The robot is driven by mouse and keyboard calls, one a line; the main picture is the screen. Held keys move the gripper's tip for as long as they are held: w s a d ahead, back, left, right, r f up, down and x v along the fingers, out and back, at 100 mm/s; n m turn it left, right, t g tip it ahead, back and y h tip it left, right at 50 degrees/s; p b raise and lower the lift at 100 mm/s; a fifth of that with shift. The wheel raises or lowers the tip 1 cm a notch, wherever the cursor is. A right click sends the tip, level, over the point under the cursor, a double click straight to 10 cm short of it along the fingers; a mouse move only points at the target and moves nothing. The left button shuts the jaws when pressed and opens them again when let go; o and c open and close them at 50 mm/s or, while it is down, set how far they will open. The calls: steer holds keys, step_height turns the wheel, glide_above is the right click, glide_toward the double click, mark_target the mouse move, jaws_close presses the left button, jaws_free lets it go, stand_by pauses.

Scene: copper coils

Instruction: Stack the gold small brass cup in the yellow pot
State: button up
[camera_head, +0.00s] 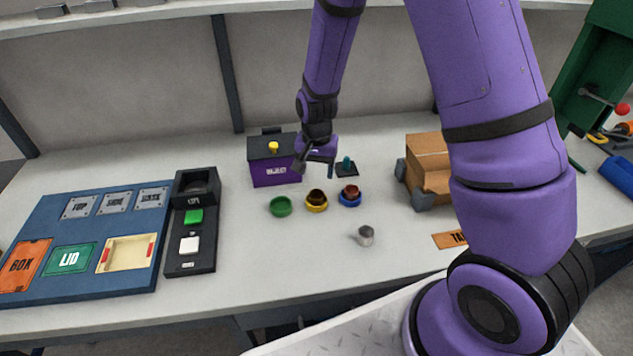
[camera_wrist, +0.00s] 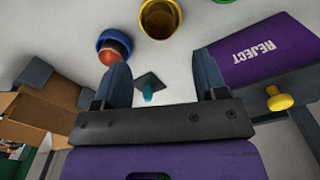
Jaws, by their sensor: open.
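The yellow pot (camera_head: 316,209) stands on the table between a green pot (camera_head: 281,207) and a blue pot (camera_head: 350,203). A dark brownish-gold cup (camera_head: 317,194) sits inside the yellow pot; it looks like the small brass cup. In the wrist view, the yellow pot (camera_wrist: 178,27) is at the top edge, partly cut off. My gripper (camera_head: 318,160) is open and empty, behind and above the pots. In the wrist view, my gripper's fingers (camera_wrist: 162,75) are spread apart with nothing between them.
A reddish copper cup (camera_wrist: 115,49) sits in the blue pot. A grey cup (camera_head: 366,237) stands in front. A purple reject bin (camera_head: 273,174) and a small teal-knobbed piece (camera_head: 347,165) are near my gripper. A cardboard box (camera_head: 426,160) stands right. The front table is mostly clear.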

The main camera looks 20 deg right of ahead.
steer(key=s+d+r+n+t, duration=0.15)
steer(key=s+r, duration=0.35)
steer(key=r, duration=0.7)
steer(key=s+d+r+n+t, duration=0.15)
steer(key=s+r, duration=0.25)
steer(key=r, duration=0.8)
steer(key=s+d+r+n+t, duration=0.1)
steer(key=s+d+r+n, duration=0.1)
steer(key=s+r, duration=0.3)
steer(key=s+d+r+n+t, duration=0.1)
steer(key=s+r, duration=0.3)
steer(key=s, duration=0.8)
steer(key=shift+d+r+n, duration=0.4)
steer(key=shift+d, duration=0.05)
